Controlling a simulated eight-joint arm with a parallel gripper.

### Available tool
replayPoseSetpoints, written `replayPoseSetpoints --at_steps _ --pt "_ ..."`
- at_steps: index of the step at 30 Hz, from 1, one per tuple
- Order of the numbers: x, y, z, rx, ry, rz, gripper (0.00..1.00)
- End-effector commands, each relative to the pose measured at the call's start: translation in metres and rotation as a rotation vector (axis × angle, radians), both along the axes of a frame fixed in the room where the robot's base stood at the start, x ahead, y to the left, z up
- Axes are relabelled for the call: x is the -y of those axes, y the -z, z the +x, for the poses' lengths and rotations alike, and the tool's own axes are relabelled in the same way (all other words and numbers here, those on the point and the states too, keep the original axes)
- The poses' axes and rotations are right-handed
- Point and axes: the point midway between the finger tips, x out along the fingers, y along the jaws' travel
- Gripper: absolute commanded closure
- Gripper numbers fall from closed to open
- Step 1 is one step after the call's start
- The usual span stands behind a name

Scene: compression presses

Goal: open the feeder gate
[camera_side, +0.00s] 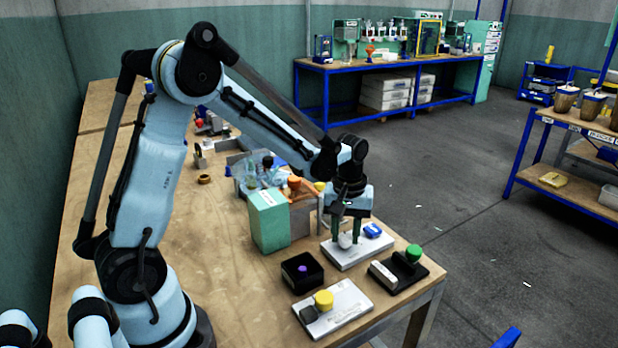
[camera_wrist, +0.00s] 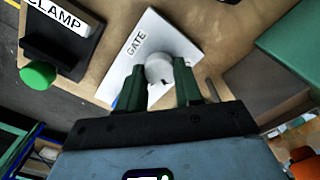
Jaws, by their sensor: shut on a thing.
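The feeder gate control is a white plate (camera_side: 345,259) near the right end of the bench, labelled GATE in the wrist view (camera_wrist: 168,28). A pale grey rounded knob (camera_side: 345,241) sits on it and shows between my fingers in the wrist view (camera_wrist: 160,68). A blue block (camera_side: 373,230) is on the plate's right part. My gripper (camera_side: 346,237) points down over the plate, with its green fingers on either side of the knob, shut on it. The fingers also show in the wrist view (camera_wrist: 159,72) and hide part of the plate.
A black CLAMP fixture with a green knob (camera_side: 413,253) stands right of the plate. A white plate with a yellow knob (camera_side: 323,299) and a black box (camera_side: 301,284) holding something purple are in front. A green box (camera_side: 268,224) stands left.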

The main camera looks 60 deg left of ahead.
Motion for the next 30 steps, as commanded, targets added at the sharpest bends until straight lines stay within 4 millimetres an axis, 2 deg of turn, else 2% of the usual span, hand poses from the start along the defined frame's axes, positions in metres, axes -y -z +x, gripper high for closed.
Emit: replayPoseSetpoints --at_steps 30 --pt "0.0029 -0.0007 0.0018 0.001 0.925 0.001 0.96"
